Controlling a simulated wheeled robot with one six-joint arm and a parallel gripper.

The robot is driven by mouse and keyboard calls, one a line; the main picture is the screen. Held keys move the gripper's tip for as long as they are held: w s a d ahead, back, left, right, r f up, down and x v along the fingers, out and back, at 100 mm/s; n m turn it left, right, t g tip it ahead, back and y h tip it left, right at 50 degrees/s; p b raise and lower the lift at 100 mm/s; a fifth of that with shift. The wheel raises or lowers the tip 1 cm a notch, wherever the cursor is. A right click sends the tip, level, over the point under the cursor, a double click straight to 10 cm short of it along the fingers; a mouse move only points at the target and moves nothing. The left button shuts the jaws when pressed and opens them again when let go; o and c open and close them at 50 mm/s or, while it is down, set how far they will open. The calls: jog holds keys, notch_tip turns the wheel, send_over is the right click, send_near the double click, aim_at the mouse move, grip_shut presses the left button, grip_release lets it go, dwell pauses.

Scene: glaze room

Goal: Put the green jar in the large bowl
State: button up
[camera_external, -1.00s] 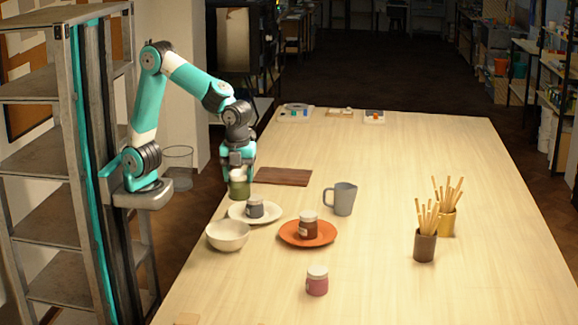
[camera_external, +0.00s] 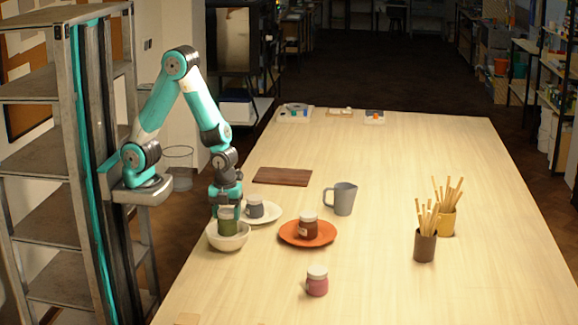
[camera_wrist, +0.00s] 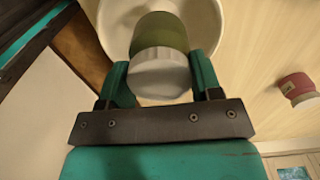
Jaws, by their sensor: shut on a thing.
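The green jar (camera_external: 228,226) has a pale lid and is between the fingers of my gripper (camera_external: 227,209), which is shut on it. The jar is upright and over or inside the large white bowl (camera_external: 229,243) at the table's left edge. I cannot tell whether its base touches the bowl's floor. In the wrist view the jar's white lid (camera_wrist: 160,72) is between the two teal fingers (camera_wrist: 160,84), with the green body beyond it and the bowl's rim (camera_wrist: 112,22) around it.
A white plate (camera_external: 272,217) with a grey jar (camera_external: 254,209) stands just behind the bowl. An orange plate (camera_external: 290,239) with a brown jar (camera_external: 308,226) is to the right. A pink jar (camera_external: 317,281), a grey jug (camera_external: 344,199) and stick-filled cups (camera_external: 425,246) stand further off.

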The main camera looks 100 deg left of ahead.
aim_at(227, 225)
jog(key=shift+f, duration=2.2)
jog(key=shift+f, duration=0.2)
jog(key=o, duration=1.1)
jog(key=shift+r, duration=0.15)
notch_tip(227, 225, up, 12)
jog(key=shift+f+b, duration=0.25)
jog(key=shift+b, duration=0.2)
jog(key=s+a+r+n+y, duration=0.1)
jog(key=s+a+r+n, duration=0.2)
jog(key=a+n, duration=0.4)
jog(key=s+a+r+n+y, duration=0.1)
jog(key=s+a+r+n, duration=0.2)
jog(key=s+a+n, duration=0.2)
jog(key=s+a+r+n+y, duration=0.2)
jog(key=s+a+n, duration=0.3)
jog(key=a+n, duration=0.4)
jog(key=shift+r+n, duration=0.3)
jog(key=shift+n, duration=0.75)
jog(key=shift+r+n, duration=0.3)
jog(key=shift+n, duration=0.75)
